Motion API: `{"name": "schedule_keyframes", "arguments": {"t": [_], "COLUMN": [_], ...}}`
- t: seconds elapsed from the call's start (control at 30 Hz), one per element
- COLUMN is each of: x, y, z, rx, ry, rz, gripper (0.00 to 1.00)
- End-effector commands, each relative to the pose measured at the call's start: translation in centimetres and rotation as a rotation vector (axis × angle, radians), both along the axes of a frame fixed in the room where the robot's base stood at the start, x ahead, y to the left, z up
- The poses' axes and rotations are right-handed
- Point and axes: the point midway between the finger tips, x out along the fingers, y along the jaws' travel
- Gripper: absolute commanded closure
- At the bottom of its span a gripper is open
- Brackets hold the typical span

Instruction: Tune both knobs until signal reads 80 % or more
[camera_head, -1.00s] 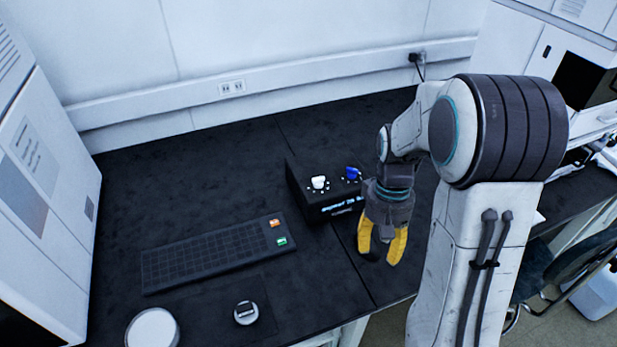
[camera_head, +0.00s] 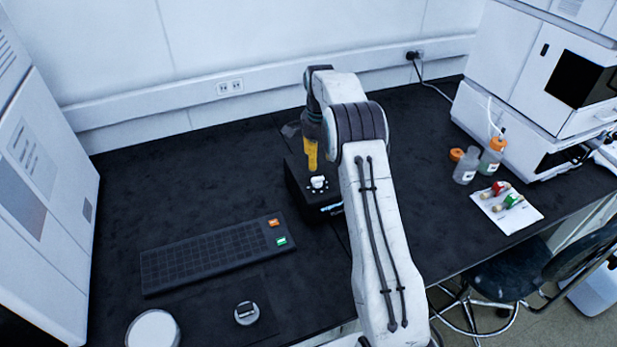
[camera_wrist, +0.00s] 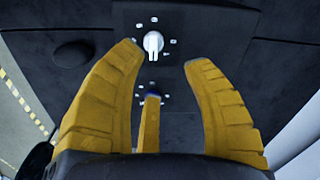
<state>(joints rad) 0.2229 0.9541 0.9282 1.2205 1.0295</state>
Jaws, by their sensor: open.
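A keyboard (camera_head: 205,257) lies left of the box, with a round dial (camera_head: 246,313) and white round lid (camera_head: 152,328) nearer the front. Bottles (camera_head: 466,165), a paper sheet (camera_head: 512,222) and a white instrument (camera_head: 520,80) stand right.

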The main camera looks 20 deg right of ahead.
Motion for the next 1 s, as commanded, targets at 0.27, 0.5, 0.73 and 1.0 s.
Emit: {"name": "schedule_keyframes", "arguments": {"t": [0.27,0.5,0.73,1.0], "x": [-0.9,-1.0,-1.0,-1.0], "y": [0.2,0.2,0.2,0.2], "z": [-0.1,-1.1,-3.9,-6.6], "rx": [0.013,0.015,0.015,0.015], "ry": [0.038,0.039,0.040,0.039], "rz": [-0.262,-0.323,-0.323,-0.322], "gripper": [0.55,0.55,0.55,0.55]}}
